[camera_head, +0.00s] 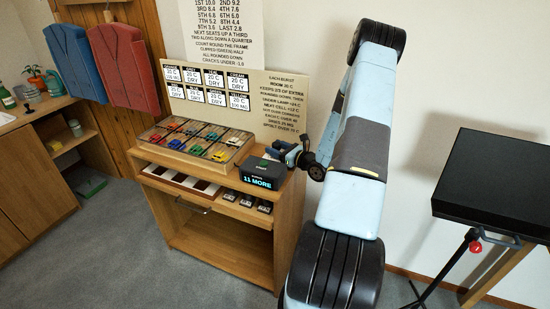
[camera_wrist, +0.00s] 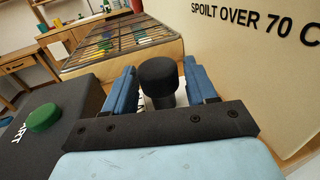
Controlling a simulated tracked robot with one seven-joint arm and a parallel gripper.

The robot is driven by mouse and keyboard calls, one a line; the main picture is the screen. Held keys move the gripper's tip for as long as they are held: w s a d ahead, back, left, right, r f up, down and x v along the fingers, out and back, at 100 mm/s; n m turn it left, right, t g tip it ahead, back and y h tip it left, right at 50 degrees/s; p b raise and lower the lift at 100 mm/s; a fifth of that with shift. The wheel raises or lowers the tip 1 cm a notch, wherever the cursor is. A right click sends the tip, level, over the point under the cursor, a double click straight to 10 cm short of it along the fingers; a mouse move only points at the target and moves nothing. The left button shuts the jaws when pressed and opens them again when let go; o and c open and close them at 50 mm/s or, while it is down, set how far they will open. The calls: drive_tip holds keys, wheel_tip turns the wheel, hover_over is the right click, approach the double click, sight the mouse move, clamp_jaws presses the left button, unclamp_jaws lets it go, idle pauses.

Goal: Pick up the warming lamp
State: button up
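A black round-topped piece (camera_wrist: 158,75) on a narrower black stem, possibly the warming lamp, stands between my gripper's fingers in the wrist view. My gripper (camera_wrist: 160,85) has its two blue fingers apart, one on each side of this piece. Small gaps seem to show beside the stem, so the fingers look open around it rather than closed on it. In the head view my gripper (camera_head: 284,152) is at the right end of the wooden cabinet's top. The lamp cannot be made out clearly there.
A black box (camera_head: 250,173) reading "11 MORE", with a green button (camera_wrist: 42,117), is left of my gripper. A gridded tray (camera_head: 196,138) with coloured pieces lies farther left. A lettered board (camera_head: 235,95) stands behind. A black-topped stand (camera_head: 495,180) is at the right.

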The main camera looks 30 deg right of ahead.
drive_tip(key=c, duration=0.9)
drive_tip(key=shift+c, duration=0.3)
drive_tip(key=shift+r, duration=0.1)
